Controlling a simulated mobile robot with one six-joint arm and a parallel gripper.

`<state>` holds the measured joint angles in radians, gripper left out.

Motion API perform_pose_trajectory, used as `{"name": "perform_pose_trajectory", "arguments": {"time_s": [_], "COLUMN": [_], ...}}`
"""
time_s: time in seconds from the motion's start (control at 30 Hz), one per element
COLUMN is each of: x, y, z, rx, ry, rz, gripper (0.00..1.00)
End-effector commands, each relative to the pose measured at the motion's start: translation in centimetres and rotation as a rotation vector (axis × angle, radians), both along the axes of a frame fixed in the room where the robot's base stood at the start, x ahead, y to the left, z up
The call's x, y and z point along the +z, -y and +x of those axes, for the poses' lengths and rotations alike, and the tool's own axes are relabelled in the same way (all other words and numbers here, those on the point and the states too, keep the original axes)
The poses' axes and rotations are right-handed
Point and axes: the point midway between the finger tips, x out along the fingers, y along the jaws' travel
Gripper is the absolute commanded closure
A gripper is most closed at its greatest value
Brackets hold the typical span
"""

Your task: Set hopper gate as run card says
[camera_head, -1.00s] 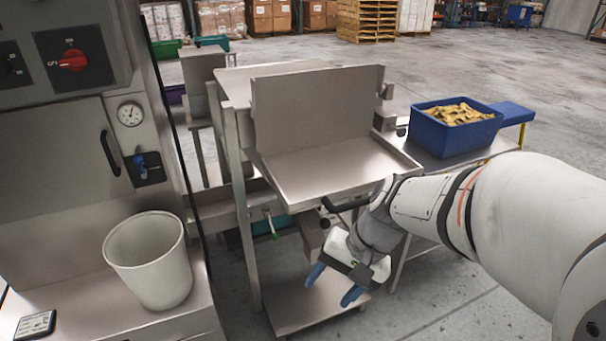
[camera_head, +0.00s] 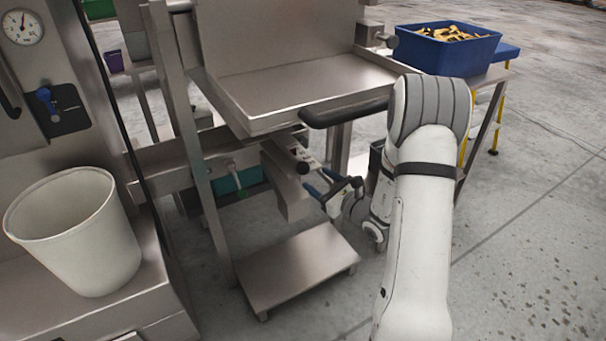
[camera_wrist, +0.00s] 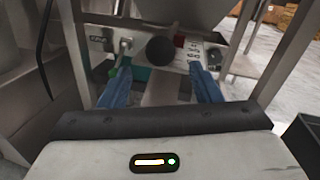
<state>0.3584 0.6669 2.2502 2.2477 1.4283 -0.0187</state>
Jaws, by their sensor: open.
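The hopper gate's round black knob (camera_head: 302,168) sits on a metal plate under the steel weigher pan. In the wrist view the knob (camera_wrist: 160,51) is ahead, between my blue fingertips but beyond them. No run card can be made out.
The steel pan (camera_head: 310,85) overhangs my gripper, with a black bar handle (camera_head: 345,112) at its front corner. A lever (camera_head: 234,175) is left of the knob. A low steel shelf (camera_head: 298,265) lies below. A white bucket (camera_head: 75,235) and blue crate (camera_head: 447,48) stand aside.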

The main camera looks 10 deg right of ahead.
Motion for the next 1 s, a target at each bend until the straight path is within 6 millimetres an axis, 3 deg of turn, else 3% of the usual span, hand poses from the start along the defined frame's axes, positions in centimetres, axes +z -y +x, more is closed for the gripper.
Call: {"name": "perform_pose_trajectory", "arguments": {"time_s": [0.5,0.83,1.0], "x": [-0.1,0.0,0.0], "y": [-3.2,-3.3,-3.3], "z": [6.1,6.5,6.5], "rx": [-0.006,-0.008,-0.008], "ry": [0.001,0.0,0.0], "rz": [0.0,0.001,0.0], "gripper": [0.42,0.42,0.54]}}
